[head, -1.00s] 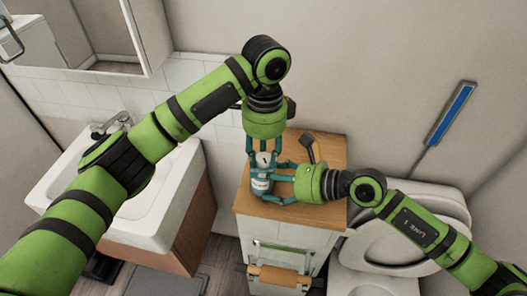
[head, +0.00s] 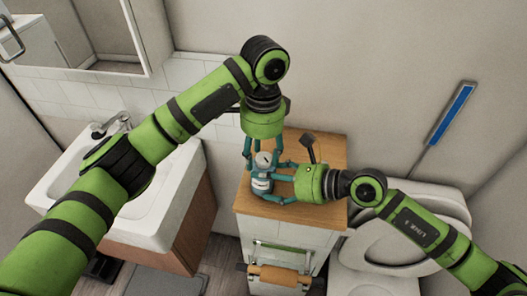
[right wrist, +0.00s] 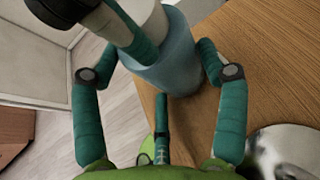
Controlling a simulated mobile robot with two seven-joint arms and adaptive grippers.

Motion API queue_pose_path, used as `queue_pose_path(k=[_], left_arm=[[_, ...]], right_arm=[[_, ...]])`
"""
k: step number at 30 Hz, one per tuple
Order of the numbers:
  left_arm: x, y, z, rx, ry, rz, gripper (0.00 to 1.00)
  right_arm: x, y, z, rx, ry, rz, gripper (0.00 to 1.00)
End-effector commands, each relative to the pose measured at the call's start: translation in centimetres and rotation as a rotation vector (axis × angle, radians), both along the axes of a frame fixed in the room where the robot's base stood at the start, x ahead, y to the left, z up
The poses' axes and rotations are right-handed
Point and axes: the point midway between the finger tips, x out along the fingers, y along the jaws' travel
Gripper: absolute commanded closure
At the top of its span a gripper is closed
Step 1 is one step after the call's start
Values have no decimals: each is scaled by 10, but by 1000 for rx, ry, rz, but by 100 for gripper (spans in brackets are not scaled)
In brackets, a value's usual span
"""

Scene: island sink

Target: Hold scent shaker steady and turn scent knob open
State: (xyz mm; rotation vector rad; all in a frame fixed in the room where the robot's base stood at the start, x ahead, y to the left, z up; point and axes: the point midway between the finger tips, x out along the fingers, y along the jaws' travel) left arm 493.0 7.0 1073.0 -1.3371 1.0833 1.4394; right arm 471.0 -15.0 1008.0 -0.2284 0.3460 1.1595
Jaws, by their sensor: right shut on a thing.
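The scent shaker (head: 262,184), a small blue-grey container with a pale round knob (head: 264,158) on top, stands on the wooden cabinet top. My right gripper (head: 275,186) comes in from the right and is shut on the shaker's body. In the right wrist view the shaker's body (right wrist: 168,72) sits between the right gripper's teal fingers. My left gripper (head: 262,163) points down from above, its fingers spread on either side of the knob, with gaps beside it. One left finger crosses in front of the shaker in the right wrist view and hides part of its top.
The wooden cabinet top (head: 315,212) has bare room at its front. A dark-headed object (head: 308,143) stands at its back.

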Motion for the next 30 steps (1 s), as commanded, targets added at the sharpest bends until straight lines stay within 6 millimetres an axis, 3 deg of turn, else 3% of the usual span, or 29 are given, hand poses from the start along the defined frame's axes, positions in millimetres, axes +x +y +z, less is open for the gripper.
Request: queue_pose_path(k=[9,13,24,30], left_arm=[[-1,-2,1,-6,0,-5,40],[1,-3,10,-7,-5,-6,40],[4,-4,85,-4,-6,-2,40],[4,-4,112,-3,-3,-2,40]], right_arm=[[-1,-1,-4,-7,5,0,64],[-1,-1,-4,-6,5,1,64],[-1,0,-4,-5,5,2,64],[-1,0,-4,-5,5,2,64]])
